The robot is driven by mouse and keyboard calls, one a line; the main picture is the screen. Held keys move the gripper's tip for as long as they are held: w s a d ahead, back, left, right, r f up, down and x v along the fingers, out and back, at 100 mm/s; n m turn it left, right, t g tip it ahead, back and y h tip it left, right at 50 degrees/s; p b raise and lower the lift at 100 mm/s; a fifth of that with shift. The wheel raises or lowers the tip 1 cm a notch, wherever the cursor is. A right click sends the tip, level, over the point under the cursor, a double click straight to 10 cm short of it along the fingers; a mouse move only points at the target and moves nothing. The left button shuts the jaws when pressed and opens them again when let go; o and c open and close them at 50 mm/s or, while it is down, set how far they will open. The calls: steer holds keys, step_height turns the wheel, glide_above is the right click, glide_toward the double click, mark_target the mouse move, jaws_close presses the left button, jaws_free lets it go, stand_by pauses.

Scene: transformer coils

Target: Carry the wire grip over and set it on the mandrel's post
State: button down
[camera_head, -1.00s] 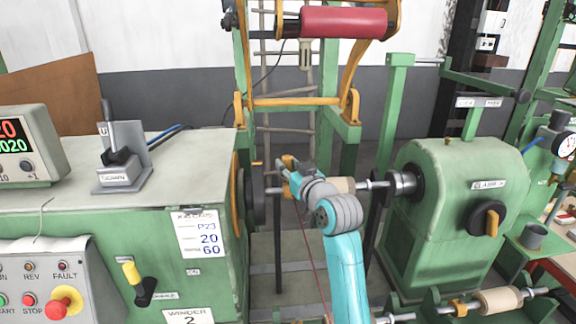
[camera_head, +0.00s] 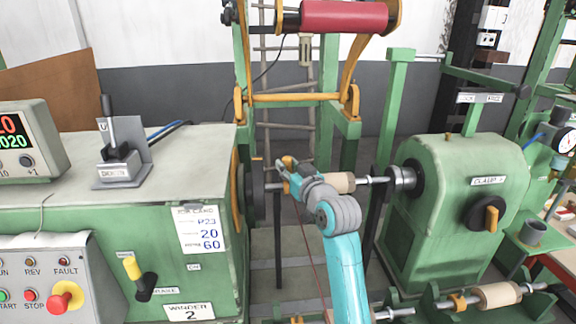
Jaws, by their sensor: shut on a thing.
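The mandrel runs level between the green winder on the left and the green tailstock on the right. Its tan core (camera_head: 342,182) shows just right of my gripper, and a dark round plate (camera_head: 256,188) is at its left end. My gripper (camera_head: 286,164) is shut at the mandrel's left part, in front of or over the shaft near this plate; I cannot tell whether it touches. The wire grip between the jaws is too small and covered to make out. A thin red wire (camera_head: 312,250) hangs down from near my gripper. The mandrel's post is not clearly visible.
The tailstock (camera_head: 450,185) with its orange knob stands right of the mandrel. A red spool (camera_head: 343,20) hangs in an orange frame above and behind. The winder's cabinet (camera_head: 110,250) fills the left. A second tan-cored shaft (camera_head: 497,294) lies at lower right.

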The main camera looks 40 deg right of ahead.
steer(key=c, duration=0.9)
jaws_free()
steer(key=shift+o, duration=0.2)
steer(key=v, duration=1.2)
steer(key=shift+f, duration=0.15)
